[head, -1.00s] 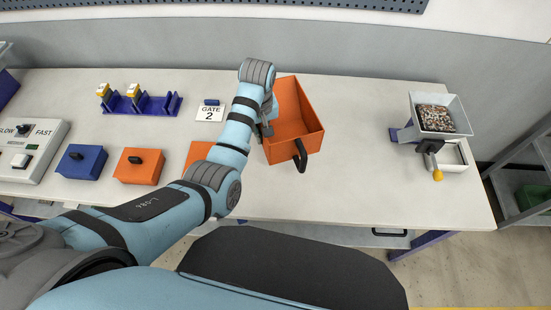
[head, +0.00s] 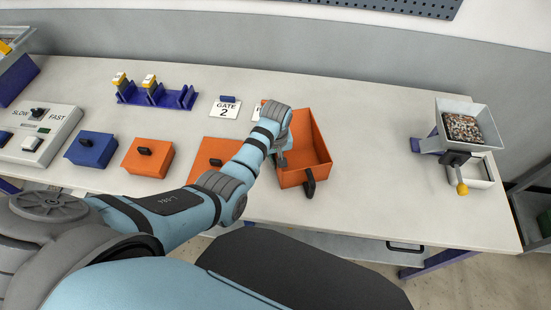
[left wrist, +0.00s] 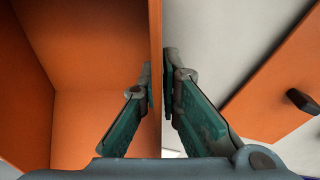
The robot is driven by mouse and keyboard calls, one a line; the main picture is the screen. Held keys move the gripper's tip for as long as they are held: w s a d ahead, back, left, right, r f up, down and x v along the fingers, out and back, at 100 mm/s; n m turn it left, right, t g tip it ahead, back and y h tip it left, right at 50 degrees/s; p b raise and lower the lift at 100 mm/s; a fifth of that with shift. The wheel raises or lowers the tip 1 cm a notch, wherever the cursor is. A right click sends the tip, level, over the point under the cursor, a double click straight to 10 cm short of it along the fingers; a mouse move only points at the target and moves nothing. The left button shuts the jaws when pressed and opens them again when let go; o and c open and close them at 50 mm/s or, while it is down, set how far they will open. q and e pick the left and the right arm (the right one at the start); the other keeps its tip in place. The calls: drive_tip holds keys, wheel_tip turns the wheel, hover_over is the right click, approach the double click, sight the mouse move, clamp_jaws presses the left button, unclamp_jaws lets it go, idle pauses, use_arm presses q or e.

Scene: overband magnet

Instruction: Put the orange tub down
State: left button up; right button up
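The orange tub (head: 318,150) is an open, empty-looking box with a black handle on its near side. It is over the right-middle part of the bench (head: 370,190). I cannot tell whether its base touches the bench. My left gripper (head: 281,160) is at the tub's left wall. In the left wrist view, my left gripper (left wrist: 159,85) has one finger inside the tub and one outside, closed on the wall. The tub's inside (left wrist: 95,100) shows at left there. My right gripper is not in view.
An orange box with a black knob (head: 222,150) sits just left of the tub. Another orange box (head: 147,160) and a blue box (head: 92,149) stand farther left. A "GATE 2" card (head: 226,108) lies behind. A hopper of mixed bits (head: 465,128) stands right, with clear bench between.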

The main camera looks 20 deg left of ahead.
use_arm(q)
drive_tip(key=o, duration=0.3)
drive_tip(key=shift+o, duration=0.2)
drive_tip(key=shift+r, duration=0.2)
drive_tip(key=r+p, duration=0.1)
drive_tip(key=r, duration=0.3)
drive_tip(key=r+p, duration=0.1)
drive_tip(key=r, duration=0.3)
drive_tip(key=s+r+p, duration=0.1)
drive_tip(key=r, duration=0.3)
drive_tip(key=shift+d, duration=0.3)
